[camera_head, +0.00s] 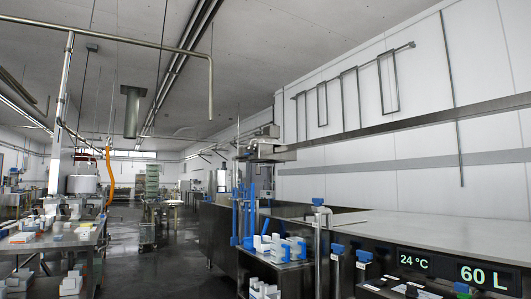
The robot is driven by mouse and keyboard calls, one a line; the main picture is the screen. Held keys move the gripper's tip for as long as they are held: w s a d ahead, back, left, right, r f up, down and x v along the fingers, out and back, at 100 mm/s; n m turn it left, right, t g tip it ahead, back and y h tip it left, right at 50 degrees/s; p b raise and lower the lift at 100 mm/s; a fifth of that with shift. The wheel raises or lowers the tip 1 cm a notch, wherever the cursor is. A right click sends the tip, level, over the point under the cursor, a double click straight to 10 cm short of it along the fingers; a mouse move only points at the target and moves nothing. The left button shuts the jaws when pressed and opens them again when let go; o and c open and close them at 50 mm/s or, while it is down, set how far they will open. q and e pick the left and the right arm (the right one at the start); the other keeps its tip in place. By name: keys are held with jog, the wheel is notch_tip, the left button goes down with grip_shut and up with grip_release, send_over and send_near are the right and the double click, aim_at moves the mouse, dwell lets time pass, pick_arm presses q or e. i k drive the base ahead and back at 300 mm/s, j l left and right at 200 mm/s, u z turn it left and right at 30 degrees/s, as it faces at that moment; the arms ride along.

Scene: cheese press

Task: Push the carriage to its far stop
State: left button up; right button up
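I see nothing that I can surely name as the carriage. A metal unit (264,150) sits at the far end of a long steel rail (420,122) that runs along the right wall. It may be the carriage, but it is too small and distant to tell. No far stop can be made out. Neither of my grippers is in view, so their relation to the carriage is not shown.
A long steel-topped vat or counter (420,227) fills the right side, with a display (457,269) reading 24 °C and 60 L. Blue upright tools (236,216) stand before it. A cluttered table (80,242) is at left. Dark floor (128,232) lies open between.

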aim_at(264, 145)
jog(key=i+j+u, duration=0.35)
jog(key=i, duration=0.55)
jog(key=i+u, duration=0.4)
jog(key=i, duration=2.45)
jog(key=i+z, duration=0.1)
jog(key=i, duration=0.85)
jog(key=i+j, duration=0.15)
jog(key=i, duration=0.8)
jog(key=i+j, duration=0.1)
jog(key=i, duration=0.85)
jog(key=i+j+z, duration=0.1)
jog(key=i+z, duration=0.4)
jog(key=i+j+z, duration=0.2)
jog(key=z, duration=0.25)
jog(key=i+j+z, duration=0.65)
jog(key=j+z, duration=0.2)
jog(key=z, duration=0.15)
